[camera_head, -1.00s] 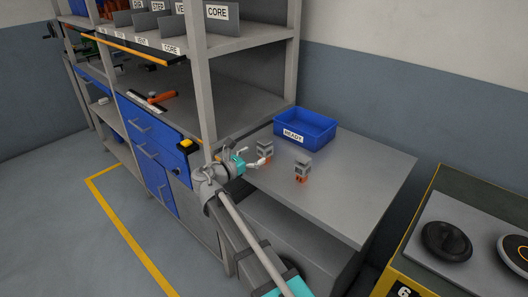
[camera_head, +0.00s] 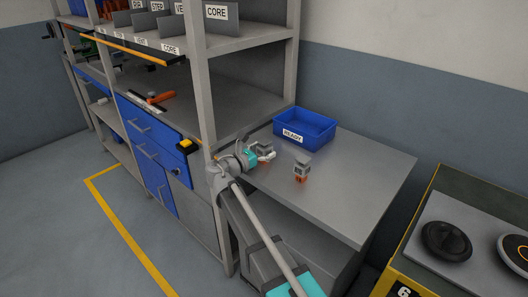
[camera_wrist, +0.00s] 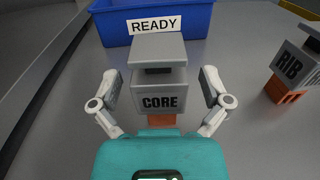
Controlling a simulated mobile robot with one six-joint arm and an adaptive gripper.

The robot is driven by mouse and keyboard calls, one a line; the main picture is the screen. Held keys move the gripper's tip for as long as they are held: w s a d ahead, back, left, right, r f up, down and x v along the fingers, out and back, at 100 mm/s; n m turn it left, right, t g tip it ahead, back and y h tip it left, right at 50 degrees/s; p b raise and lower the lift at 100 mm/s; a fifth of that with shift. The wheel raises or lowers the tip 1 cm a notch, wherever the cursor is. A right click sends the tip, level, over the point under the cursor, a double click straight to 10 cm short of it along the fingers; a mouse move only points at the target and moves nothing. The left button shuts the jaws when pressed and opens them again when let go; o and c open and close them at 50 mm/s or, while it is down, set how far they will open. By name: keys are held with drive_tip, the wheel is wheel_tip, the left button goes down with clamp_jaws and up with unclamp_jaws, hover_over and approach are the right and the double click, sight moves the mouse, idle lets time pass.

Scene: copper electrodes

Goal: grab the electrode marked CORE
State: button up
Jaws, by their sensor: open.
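The CORE electrode (camera_wrist: 158,92) stands upright on the grey table, a grey block with a flat grey top and an orange-copper base. In the head view the CORE electrode (camera_head: 264,147) is partly hidden by my gripper. My gripper (camera_wrist: 159,82) is open, with one finger on each side of the CORE block. I cannot tell whether either finger touches it. In the head view my gripper (camera_head: 266,156) is at the near left of the electrode. The RIB electrode (camera_wrist: 293,72) stands to the right; it also shows in the head view (camera_head: 302,169).
The blue READY bin (camera_head: 304,130) stands behind the CORE electrode; it also fills the top of the wrist view (camera_wrist: 199,17). A shelf post (camera_head: 203,85) rises left of my gripper. The table (camera_head: 350,190) is clear at the right and front.

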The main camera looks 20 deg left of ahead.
clamp_jaws()
idle(0.4)
drive_tip(key=shift+r, duration=0.2)
drive_tip(key=shift+r+p, duration=0.95)
drive_tip(key=shift+p, duration=0.2)
drive_tip(key=s+r+p, duration=1)
drive_tip(key=s, duration=0.4)
drive_tip(key=shift+a+r+p, duration=0.35)
drive_tip(key=shift+r+p, duration=0.05)
